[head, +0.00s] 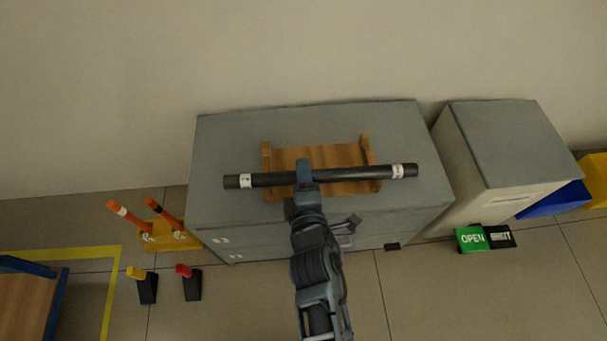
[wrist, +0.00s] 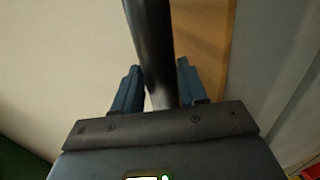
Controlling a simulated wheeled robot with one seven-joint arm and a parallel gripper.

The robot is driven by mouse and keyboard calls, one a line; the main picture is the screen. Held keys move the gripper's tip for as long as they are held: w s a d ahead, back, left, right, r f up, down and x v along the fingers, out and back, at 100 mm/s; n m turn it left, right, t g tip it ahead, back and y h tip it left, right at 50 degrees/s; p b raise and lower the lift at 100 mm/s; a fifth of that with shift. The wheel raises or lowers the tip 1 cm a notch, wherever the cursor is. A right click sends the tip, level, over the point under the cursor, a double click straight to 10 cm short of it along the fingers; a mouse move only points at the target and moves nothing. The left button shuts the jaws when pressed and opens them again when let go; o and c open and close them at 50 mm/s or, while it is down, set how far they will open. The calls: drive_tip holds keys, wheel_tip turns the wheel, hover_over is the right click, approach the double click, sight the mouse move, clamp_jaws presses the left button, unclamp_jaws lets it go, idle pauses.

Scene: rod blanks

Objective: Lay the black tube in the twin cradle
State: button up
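The black tube (head: 340,176), with a white band near each end, lies level across the wooden twin cradle (head: 320,154) in the head view. It crosses both raised side walls and sticks out past them. I cannot tell whether it rests on the walls or is just above them. My gripper (head: 304,172) is over the tube's middle, between the two walls. In the wrist view the black tube (wrist: 152,45) runs between the two blue fingers (wrist: 161,85), which look closed against its sides. Part of the cradle (wrist: 205,40) shows beside it.
The cradle stands on a grey cabinet (head: 225,150) against a wall. A second cabinet (head: 510,140) is to the right, with blue and yellow bins beyond. Orange rods stand in a yellow holder (head: 175,238) at left.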

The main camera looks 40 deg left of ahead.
drive_tip(key=o, duration=0.4)
drive_tip(key=shift+o, duration=0.2)
drive_tip(key=p+v, duration=0.4)
drive_tip(key=v, duration=0.2)
drive_tip(key=shift+s+d+r, duration=0.15)
drive_tip(key=shift+d+r, duration=0.1)
drive_tip(key=shift+s+d+p, duration=0.35)
drive_tip(key=shift+d, duration=0.05)
